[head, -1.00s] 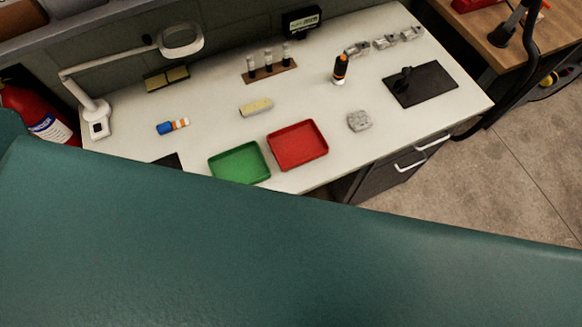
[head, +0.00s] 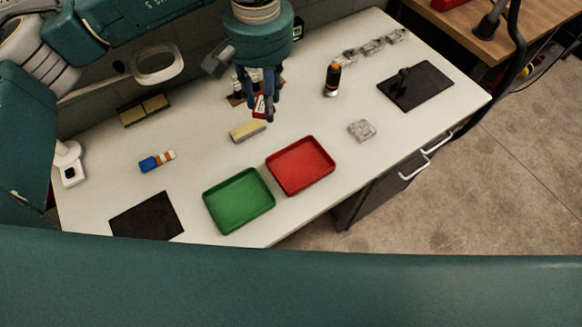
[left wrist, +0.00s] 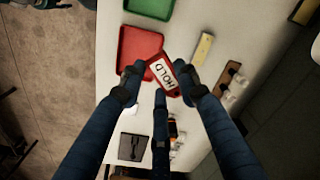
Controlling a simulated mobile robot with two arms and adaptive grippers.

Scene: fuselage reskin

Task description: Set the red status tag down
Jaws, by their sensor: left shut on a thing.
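The red status tag (left wrist: 163,75) has a white face reading "HOLD". My left gripper (left wrist: 160,82) is shut on it in the left wrist view. In the head view the left gripper (head: 260,108) hangs above the back middle of the white table (head: 215,160). The tag (head: 259,105) shows there as a small red and white piece between the fingers. The gripper is behind the red tray (head: 300,166) and close to the yellowish block (head: 247,132); its height above the table is hard to tell. My right gripper is not in view.
A green tray (head: 238,200) stands left of the red tray. A grey block (head: 361,130), an orange and black bottle (head: 332,79) and a dark mat (head: 415,86) are to the right. A blue and orange item (head: 157,161) and a black mat (head: 147,216) are at left.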

